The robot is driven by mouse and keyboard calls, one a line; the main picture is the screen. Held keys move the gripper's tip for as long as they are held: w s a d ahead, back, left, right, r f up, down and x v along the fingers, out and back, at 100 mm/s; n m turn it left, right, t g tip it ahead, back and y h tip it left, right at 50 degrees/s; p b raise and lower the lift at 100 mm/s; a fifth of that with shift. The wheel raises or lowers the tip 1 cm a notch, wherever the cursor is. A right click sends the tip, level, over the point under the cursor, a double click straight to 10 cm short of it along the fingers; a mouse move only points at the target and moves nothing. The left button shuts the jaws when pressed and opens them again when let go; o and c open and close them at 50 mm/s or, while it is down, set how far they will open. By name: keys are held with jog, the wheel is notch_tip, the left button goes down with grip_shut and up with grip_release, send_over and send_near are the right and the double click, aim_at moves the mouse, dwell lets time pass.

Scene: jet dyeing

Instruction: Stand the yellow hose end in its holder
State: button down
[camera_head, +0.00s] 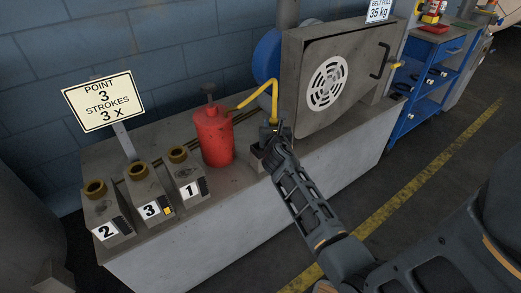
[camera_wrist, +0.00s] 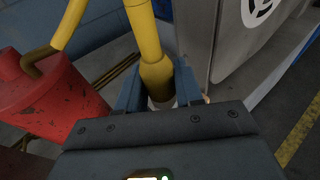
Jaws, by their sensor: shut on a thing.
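The yellow hose (camera_head: 260,88) rises from the red can (camera_head: 213,135), bends over and comes down to its end at my gripper (camera_head: 271,134). In the wrist view the thick yellow hose end (camera_wrist: 156,72) is upright between the two fingers of my gripper (camera_wrist: 158,92), which is shut on it. A small grey block (camera_head: 256,161), perhaps the holder, shows on the ledge just below my gripper. I cannot tell whether the hose end touches or sits in it.
Three grey blocks numbered 2, 3 and 1 (camera_head: 188,178) stand left of the red can, under a sign (camera_head: 103,101) reading "POINT 3 STROKES 3 x". A grey housing with a round vent (camera_head: 327,82) stands close right of my gripper. A blue shelf cart (camera_head: 430,75) is farther right.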

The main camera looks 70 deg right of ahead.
jog(key=w+f, duration=0.1)
jog(key=w+a+b, duration=0.1)
jog(key=w+a+f, duration=0.1)
jog(key=shift+w+f, duration=0.3)
jog(key=shift+w, duration=0.05)
jog(key=shift+a+f+b, duration=0.1)
jog(key=shift+f+b, duration=1.1)
jog(key=shift+f, duration=0.75)
jog(key=shift+f, duration=0.3)
jog(key=c, duration=0.7)
grip_release()
jog(key=shift+c, duration=0.2)
